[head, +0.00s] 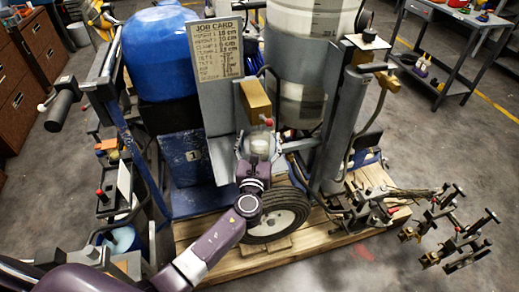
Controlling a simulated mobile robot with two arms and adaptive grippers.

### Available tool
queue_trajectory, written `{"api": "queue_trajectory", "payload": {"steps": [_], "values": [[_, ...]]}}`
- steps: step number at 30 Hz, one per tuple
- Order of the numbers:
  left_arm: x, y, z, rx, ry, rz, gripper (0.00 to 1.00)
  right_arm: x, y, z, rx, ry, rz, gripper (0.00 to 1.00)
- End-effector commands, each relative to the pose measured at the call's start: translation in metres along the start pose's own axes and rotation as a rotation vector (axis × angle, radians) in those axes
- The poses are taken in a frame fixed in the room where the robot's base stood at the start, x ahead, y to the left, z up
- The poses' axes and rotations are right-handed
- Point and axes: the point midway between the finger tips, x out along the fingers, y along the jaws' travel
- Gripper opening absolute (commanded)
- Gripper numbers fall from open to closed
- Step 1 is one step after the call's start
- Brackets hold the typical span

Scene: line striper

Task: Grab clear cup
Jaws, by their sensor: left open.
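A small clear cup (260,145) with a pale look sits at the front of the machine, just below a brass-coloured block (255,102) with a red tip. My left gripper (257,158) is at the cup, with its purple arm reaching up from the lower left. Its jaws are open. The gripper covers the lower part of the cup, and I cannot tell whether the fingers touch it. My right gripper is not in view.
The line striper stands on a wooden pallet (310,246) with a wheel (277,213) below my gripper. A job card (216,48) is above left, a blue tank (160,50) behind. Metal spray arms (450,235) stick out right. A grey cart (455,50) stands back right.

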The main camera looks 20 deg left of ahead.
Motion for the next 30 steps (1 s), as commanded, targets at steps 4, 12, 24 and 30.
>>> {"api": "queue_trajectory", "payload": {"steps": [4, 12, 24, 30], "values": [[0.000, 0.000, 0.000, 0.000, 0.000, 0.000, 0.60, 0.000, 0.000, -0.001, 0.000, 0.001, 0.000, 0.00], [0.000, 0.000, 0.000, 0.000, 0.000, 0.000, 0.30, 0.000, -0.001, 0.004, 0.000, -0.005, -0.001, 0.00], [0.000, 0.000, 0.003, 0.000, -0.003, 0.000, 0.17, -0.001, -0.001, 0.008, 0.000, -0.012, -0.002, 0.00], [0.000, 0.000, 0.021, -0.002, -0.004, 0.000, 0.17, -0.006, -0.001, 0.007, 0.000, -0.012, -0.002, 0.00]]}}
